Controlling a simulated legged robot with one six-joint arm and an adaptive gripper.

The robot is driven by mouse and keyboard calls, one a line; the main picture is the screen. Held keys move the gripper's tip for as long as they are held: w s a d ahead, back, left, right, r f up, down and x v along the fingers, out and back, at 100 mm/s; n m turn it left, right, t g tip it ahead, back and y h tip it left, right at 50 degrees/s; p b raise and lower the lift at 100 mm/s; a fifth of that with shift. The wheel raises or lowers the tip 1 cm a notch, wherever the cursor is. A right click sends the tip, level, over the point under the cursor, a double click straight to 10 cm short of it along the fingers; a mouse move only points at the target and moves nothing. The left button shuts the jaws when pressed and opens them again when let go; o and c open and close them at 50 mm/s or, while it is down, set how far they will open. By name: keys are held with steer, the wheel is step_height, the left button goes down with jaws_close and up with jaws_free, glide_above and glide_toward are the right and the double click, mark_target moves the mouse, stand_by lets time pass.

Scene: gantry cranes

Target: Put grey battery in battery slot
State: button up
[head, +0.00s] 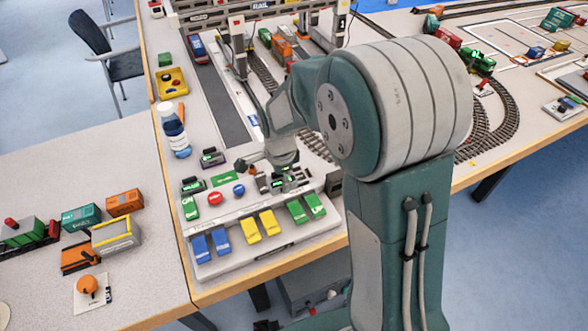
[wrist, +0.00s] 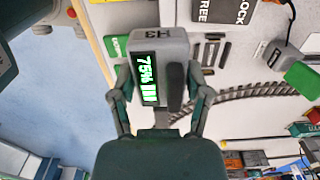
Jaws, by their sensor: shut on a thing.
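My gripper (wrist: 160,102) is shut on a grey battery (wrist: 174,42), with one finger on each side of it. The battery has a lit green display reading 75% and the label H3. In the head view my gripper (head: 283,168) is low over the right part of the white control panel (head: 228,212). A dark unit with a green display shows just below it there; whether this is the held battery is hard to tell. Dark slot-like marks (wrist: 209,50) lie beside the battery in the wrist view. I cannot tell whether they are the battery slot or whether the battery touches it.
The panel carries red (head: 215,198) and blue (head: 239,190) buttons and blue, yellow and green keys. Train tracks (head: 264,80) and a gantry crane (head: 245,15) stand behind. Bottles (head: 175,135) stand left.

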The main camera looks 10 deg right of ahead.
mark_target(296, 172)
steer(key=w+d+f, duration=0.2)
steer(key=w, duration=0.1)
steer(key=w+d+f, duration=0.2)
steer(key=w+f, duration=0.1)
steer(key=w, duration=0.1)
steer(key=w+d+f, duration=0.2)
steer(key=w+f, duration=0.1)
steer(key=shift+w+f, duration=0.15)
steer(key=shift+w, duration=0.05)
steer(key=shift+w+f, duration=0.6)
steer(key=shift+f, duration=0.2)
steer(key=shift+d+f, duration=0.15)
steer(key=shift+f, duration=0.55)
steer(key=shift+d+f, duration=0.1)
steer(key=shift+f, duration=0.6)
steer(key=o, duration=1.3)
steer(key=shift+s+a+f, duration=0.1)
